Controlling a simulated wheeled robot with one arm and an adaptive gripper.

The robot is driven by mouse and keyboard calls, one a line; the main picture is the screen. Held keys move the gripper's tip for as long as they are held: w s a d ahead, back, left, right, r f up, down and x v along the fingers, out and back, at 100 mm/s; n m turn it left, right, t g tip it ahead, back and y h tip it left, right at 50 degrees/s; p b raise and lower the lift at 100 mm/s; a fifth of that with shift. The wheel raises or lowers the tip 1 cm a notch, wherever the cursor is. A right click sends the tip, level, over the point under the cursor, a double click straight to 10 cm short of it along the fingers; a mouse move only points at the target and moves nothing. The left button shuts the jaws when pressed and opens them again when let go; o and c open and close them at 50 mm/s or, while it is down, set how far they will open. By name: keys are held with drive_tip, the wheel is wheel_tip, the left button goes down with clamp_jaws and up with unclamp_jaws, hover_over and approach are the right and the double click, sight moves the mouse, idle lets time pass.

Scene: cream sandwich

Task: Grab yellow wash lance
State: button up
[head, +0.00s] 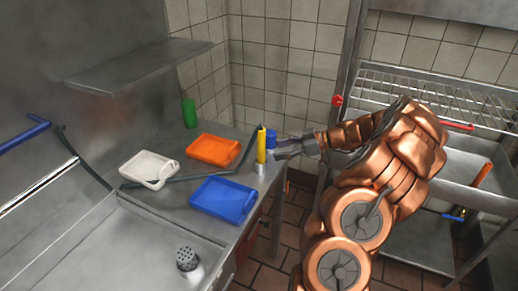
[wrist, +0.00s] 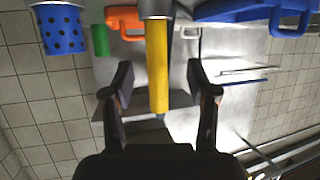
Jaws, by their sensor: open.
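The yellow wash lance (head: 261,147) stands upright in a small metal holder (head: 259,169) near the right edge of the steel counter. My gripper (head: 279,149) is right beside it, on its right. In the wrist view the picture is upside down. There the yellow lance (wrist: 158,62) runs between the two spread fingers of my gripper (wrist: 158,78), with a gap on each side. The gripper is open and holds nothing. The lance's lower end is hidden inside the holder (wrist: 155,8).
A blue dotted cup (wrist: 60,30) stands close by; its blue shows behind the gripper (head: 271,137). Orange (head: 214,150), white (head: 149,168) and blue (head: 223,200) trays lie on the counter with a dark hose (head: 187,178). A green cylinder (head: 189,114) stands behind. A rack (head: 440,92) is at right.

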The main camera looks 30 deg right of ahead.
sight(261, 152)
drive_tip(key=shift+p+x, duration=0.45)
drive_tip(key=shift+x, duration=0.65)
drive_tip(key=shift+w+a+r+p, duration=0.1)
drive_tip(key=shift+w+a+p, duration=0.3)
drive_tip(key=shift+w+p, duration=0.15)
drive_tip(key=p+x, duration=0.1)
drive_tip(key=x, duration=0.2)
drive_tip(key=shift+p, duration=0.3)
drive_tip(key=shift+w+a+f, duration=0.25)
drive_tip(key=shift+w+a, duration=0.05)
drive_tip(key=shift+w, duration=0.05)
clamp_jaws()
